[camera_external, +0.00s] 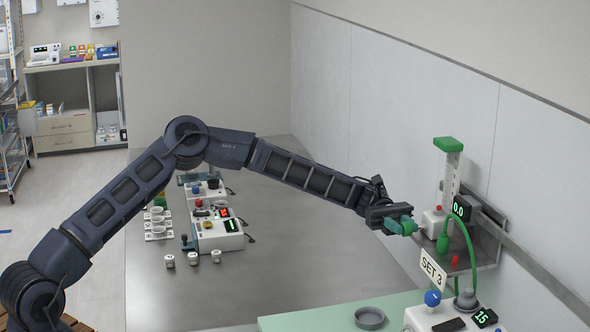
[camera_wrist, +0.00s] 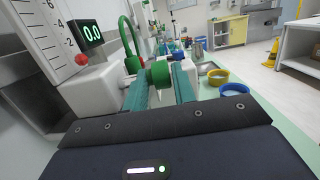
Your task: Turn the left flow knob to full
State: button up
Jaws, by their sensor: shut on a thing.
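The green flow knob (camera_wrist: 160,73) sits between my teal fingers in the wrist view, at the side of the white flowmeter body. My gripper (camera_wrist: 163,84) is shut on it. In the external view my gripper (camera_external: 403,226) meets the flowmeter (camera_external: 451,173) from the left, and the fingers hide most of the knob. The flowmeter is an upright clear tube with a green cap. I see no second flow knob clearly.
A "SET 3" sign (camera_external: 433,268) stands below the flowmeter. A green hose (camera_external: 467,243) loops down to a white device with a blue knob (camera_external: 432,298). A grey dish (camera_external: 370,318) sits on the green surface; the steel table's middle is clear.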

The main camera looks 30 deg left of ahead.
jog(key=shift+s+a+f, duration=0.1)
jog(key=shift+s+f, duration=0.05)
jog(key=shift+f, duration=0.1)
dwell(0.3)
jog(key=o, duration=0.6)
jog(key=shift+c, duration=0.2)
jog(key=shift+o, duration=1.2)
jog(key=shift+r, duration=0.15)
jog(key=v, duration=1.1)
jog(key=shift+f, duration=0.3)
